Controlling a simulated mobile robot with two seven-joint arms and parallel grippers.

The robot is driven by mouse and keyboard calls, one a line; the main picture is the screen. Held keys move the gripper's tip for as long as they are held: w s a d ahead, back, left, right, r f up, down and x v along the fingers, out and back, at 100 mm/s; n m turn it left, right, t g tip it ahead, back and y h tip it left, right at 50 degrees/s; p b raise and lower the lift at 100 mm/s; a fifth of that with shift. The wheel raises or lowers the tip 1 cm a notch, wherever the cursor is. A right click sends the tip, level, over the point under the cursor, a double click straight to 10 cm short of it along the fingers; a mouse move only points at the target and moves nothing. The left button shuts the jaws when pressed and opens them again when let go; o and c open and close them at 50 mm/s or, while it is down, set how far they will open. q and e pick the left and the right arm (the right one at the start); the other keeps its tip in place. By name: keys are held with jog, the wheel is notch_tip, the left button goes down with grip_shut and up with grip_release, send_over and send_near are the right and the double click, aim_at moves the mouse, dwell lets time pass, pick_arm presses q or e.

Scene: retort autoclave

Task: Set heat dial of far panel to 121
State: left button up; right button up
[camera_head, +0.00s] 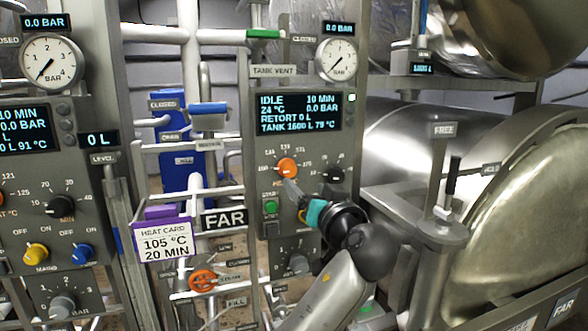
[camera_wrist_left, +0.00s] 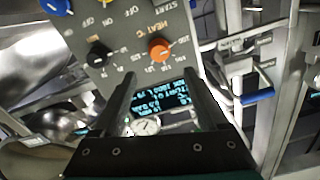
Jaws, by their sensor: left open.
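The far panel (camera_head: 260,150) is a grey box with a lit display (camera_head: 299,113) reading IDLE, 10 MIN and 24 °C. Its orange heat dial (camera_head: 287,167) sits below the display, amid small scale numbers. The dial also shows in the left wrist view (camera_wrist_left: 160,48), where the panel is upside down. Where the dial points is too small to tell. My left gripper (camera_head: 297,197) is open and empty, just below and in front of the dial. In the left wrist view its fingers (camera_wrist_left: 158,80) reach towards the panel, apart from the dial. My right gripper is not in view.
A black knob (camera_head: 333,173) sits right of the dial, a green button (camera_head: 270,207) below it. A HEAT CARD (camera_head: 163,241) reading 105 °C, 20 MIN hangs by the FAR sign (camera_head: 223,219). Another panel (camera_head: 30,170) stands at left, steel vessels (camera_head: 520,220) at right.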

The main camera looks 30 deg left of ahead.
aim_at(290, 171)
pick_arm(q)
jog(key=p+x, duration=0.2)
jog(key=x, duration=0.7)
jog(key=shift+w+r+p, duration=0.1)
jog(key=shift+p, duration=0.2)
jog(key=shift+w+a, duration=0.45)
jog(key=shift+a, duration=0.05)
jog(key=shift+c, duration=0.3)
grip_shut()
